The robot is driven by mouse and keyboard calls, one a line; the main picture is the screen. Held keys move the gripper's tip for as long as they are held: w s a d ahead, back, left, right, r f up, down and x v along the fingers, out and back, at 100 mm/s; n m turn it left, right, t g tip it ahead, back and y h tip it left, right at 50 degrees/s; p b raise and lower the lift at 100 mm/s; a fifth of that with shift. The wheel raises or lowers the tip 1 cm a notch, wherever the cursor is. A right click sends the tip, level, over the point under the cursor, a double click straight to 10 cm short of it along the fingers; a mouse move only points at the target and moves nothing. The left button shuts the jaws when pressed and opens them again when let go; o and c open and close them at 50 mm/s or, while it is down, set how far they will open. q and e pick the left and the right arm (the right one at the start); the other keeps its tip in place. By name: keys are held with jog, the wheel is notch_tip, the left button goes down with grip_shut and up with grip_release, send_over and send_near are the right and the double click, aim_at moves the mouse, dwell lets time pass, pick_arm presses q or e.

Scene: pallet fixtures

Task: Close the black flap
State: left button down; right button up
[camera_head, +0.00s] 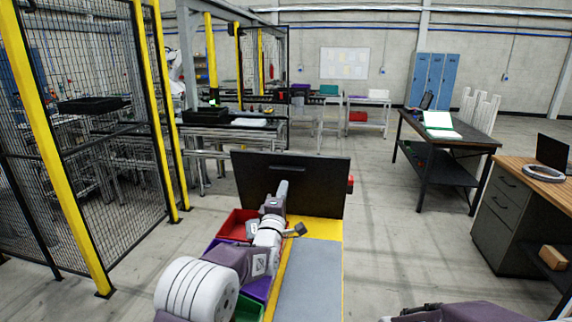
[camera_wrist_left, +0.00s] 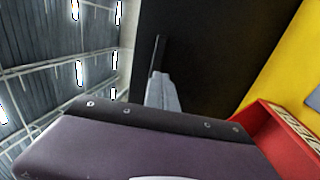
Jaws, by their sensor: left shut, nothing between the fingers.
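The black flap (camera_head: 325,185) stands nearly upright at the far end of a yellow-edged workstation with a grey top (camera_head: 308,285). In the left wrist view the flap (camera_wrist_left: 215,50) fills the upper middle as a dark panel. My left gripper (camera_head: 282,187) is shut and empty, with its tip in front of the flap's near face, left of the middle. In the left wrist view its closed fingers (camera_wrist_left: 157,75) point at the flap; I cannot tell whether they touch it. My right gripper is not in view; only part of my right arm shows at the bottom right.
A red bin (camera_head: 236,226) stands left of the grey top, with a purple bin and a green bin (camera_head: 248,309) nearer, partly behind my left arm. A wire fence (camera_head: 95,120) with yellow posts is at the left. A wooden desk (camera_head: 540,178) stands right; floor between is clear.

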aim_at(289, 167)
pick_arm(q)
jog(key=p+x, duration=0.2)
jog(key=x, duration=0.1)
jog(key=shift+w+r, duration=0.2)
jog(key=shift+r, duration=0.05)
jog(key=shift+w+d, duration=0.1)
jog(key=shift+w, duration=0.4)
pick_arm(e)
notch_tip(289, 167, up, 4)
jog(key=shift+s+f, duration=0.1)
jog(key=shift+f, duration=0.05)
pick_arm(q)
jog(key=w+r+g+p, duration=0.1)
jog(key=p, duration=0.2)
jog(key=w+r+g+p, duration=0.1)
jog(key=w+p, duration=0.1)
jog(key=w+d+p, duration=0.1)
jog(key=w+p, duration=0.1)
jog(key=p, duration=0.1)
jog(key=shift+w+r+g+y+p, duration=0.2)
jog(key=shift+r+g+y+p, duration=0.1)
jog(key=shift+r+g, duration=0.1)
jog(key=shift+w+f, duration=0.15)
jog(key=shift+f, duration=0.1)
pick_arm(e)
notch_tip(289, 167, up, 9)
pick_arm(q)
jog(key=shift+d, duration=0.1)
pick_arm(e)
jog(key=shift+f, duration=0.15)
